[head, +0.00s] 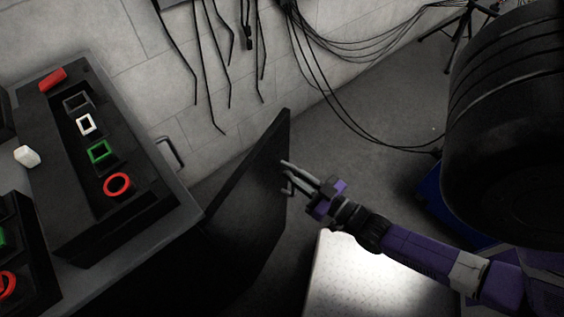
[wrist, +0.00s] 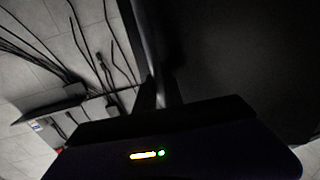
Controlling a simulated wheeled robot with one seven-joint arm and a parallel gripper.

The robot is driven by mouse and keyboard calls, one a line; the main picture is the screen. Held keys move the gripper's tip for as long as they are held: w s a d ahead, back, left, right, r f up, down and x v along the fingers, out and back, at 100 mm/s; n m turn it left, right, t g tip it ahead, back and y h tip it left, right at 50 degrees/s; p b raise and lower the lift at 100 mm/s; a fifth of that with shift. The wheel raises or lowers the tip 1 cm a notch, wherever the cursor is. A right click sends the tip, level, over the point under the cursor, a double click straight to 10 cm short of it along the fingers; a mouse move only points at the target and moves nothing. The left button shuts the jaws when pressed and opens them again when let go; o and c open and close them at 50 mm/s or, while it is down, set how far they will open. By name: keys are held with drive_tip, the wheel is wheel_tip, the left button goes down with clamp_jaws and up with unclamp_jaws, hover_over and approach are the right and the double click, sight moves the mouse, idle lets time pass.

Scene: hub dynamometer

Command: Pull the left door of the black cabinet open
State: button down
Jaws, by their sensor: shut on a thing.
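The black cabinet (head: 185,225) stands at the left in the head view, seen from above. One door (head: 245,205), a flat black panel, stands swung out from its front at a wide angle. My gripper (head: 287,175) is at the free edge of this door, shut on its grey bar handle (head: 290,187). In the wrist view the handle (wrist: 148,45) runs down between my fingers (wrist: 160,95), and the dark door (wrist: 230,50) fills the right side. The fingers partly hide the handle. The cabinet's inside is not visible.
Control boxes with red, green and white square and round parts (head: 98,151) stand on the cabinet top. A large black tyre (head: 515,120) is at the right. A bright metal plate (head: 350,275) lies below my arm. Cables (head: 330,60) hang along the back wall.

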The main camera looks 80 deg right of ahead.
drive_tip(key=shift+a+p+v, duration=0.25)
drive_tip(key=shift+p+v, duration=0.15)
drive_tip(key=shift+v, duration=1.7)
drive_tip(key=shift+w, duration=0.1)
drive_tip(key=c, duration=1.5)
unclamp_jaws()
drive_tip(key=shift+o, duration=0.2)
drive_tip(key=v, duration=0.8)
drive_tip(key=shift+w+f, duration=0.15)
